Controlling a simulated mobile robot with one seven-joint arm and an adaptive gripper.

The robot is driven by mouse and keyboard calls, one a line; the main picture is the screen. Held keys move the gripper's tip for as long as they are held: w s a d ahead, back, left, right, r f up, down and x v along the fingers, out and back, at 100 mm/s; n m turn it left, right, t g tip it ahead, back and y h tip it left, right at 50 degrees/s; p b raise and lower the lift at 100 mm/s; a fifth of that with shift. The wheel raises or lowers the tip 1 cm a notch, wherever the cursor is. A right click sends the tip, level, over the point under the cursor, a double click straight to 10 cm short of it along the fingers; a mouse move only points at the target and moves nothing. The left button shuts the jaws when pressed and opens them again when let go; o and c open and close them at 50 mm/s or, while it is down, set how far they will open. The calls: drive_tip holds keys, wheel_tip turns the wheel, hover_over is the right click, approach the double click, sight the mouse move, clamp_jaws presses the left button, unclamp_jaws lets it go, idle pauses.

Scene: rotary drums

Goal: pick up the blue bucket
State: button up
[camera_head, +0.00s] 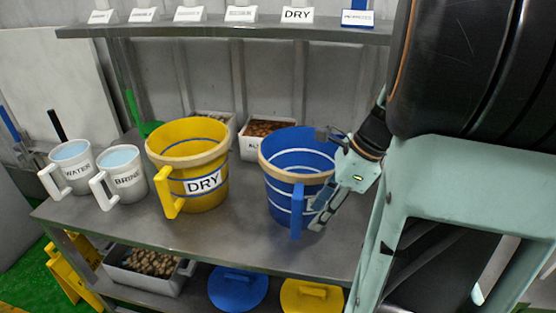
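The blue bucket (284,192) stands upright on the grey metal table, right of the yellow bucket. It has a tan rim, pale bands and a blue handle (297,212) on its front side. My gripper (319,214) is at the bucket's right front side, just right of the handle, with its fingers pointing down and left. The fingers overlap the bucket's wall in this view. I cannot tell whether they touch it, or how far apart they are. My gripper's body hides part of the bucket's right side.
A yellow bucket (205,183) labelled DRY and two white jugs, WATER (75,173) and BRINE (124,179), stand to the left. White bins (248,148) are behind. A labelled shelf (225,29) runs above. Blue (237,290) and yellow (311,297) lids lie below.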

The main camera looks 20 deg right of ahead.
sight(296, 231)
drive_tip(key=shift+w+r+b+x, duration=0.1)
drive_tip(key=shift+w+b+x, duration=0.25)
drive_tip(key=shift+x, duration=1.45)
drive_tip(key=shift+w+r+b+x, duration=0.15)
drive_tip(key=shift+b+x, duration=0.25)
drive_tip(key=shift+x, duration=1.4)
drive_tip(key=shift+w+f+b+x, duration=0.1)
drive_tip(key=shift+w+b+x, duration=0.25)
drive_tip(key=shift+x, duration=1.45)
drive_tip(key=shift+s+a+r, duration=0.1)
drive_tip(key=shift+a, duration=0.05)
drive_tip(key=shift+c, duration=0.3)
clamp_jaws()
drive_tip(key=shift+r, duration=0.15)
